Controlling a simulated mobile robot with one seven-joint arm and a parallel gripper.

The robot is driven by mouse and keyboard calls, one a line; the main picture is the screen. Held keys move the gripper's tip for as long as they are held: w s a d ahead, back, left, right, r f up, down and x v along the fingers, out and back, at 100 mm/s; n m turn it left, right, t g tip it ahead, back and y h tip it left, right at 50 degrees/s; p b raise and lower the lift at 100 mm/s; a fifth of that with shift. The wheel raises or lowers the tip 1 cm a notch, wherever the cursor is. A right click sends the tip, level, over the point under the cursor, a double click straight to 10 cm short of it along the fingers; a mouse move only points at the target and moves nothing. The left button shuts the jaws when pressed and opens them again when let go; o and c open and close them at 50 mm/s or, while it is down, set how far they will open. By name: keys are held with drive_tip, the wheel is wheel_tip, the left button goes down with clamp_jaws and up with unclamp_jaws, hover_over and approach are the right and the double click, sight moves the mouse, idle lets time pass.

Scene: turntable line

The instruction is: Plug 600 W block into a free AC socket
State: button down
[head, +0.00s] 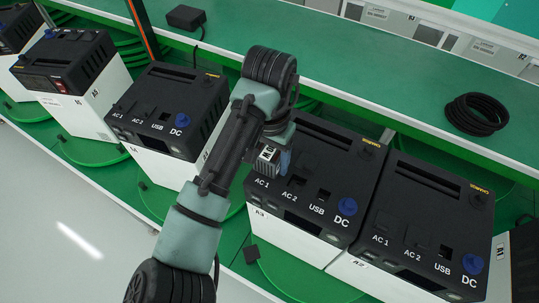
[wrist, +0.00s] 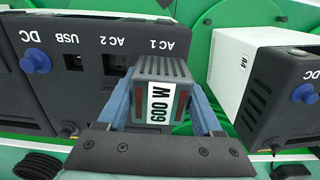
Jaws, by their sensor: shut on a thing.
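My gripper (head: 277,160) is shut on the grey 600 W block (wrist: 168,72), its blue fingers on both sides of it. The block also shows in the head view (head: 266,159), at the AC 1 end of the black power station A3 (head: 330,160). It covers the place of the AC 1 socket in the wrist view, so I cannot tell whether it touches the socket. The AC 2 socket (wrist: 114,64) beside it looks empty. It also shows in the head view (head: 297,181).
Power station A4 (head: 175,100) stands to the left and A2 (head: 425,220) to the right, close beside A3. A black cable coil (head: 476,114) and a small black box (head: 186,17) lie on the green bench behind. Green hoses run between the stations.

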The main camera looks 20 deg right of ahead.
drive_tip(key=shift+f, duration=0.55)
unclamp_jaws()
wheel_tip(320, 180, up, 13)
drive_tip(key=shift+b, duration=0.65)
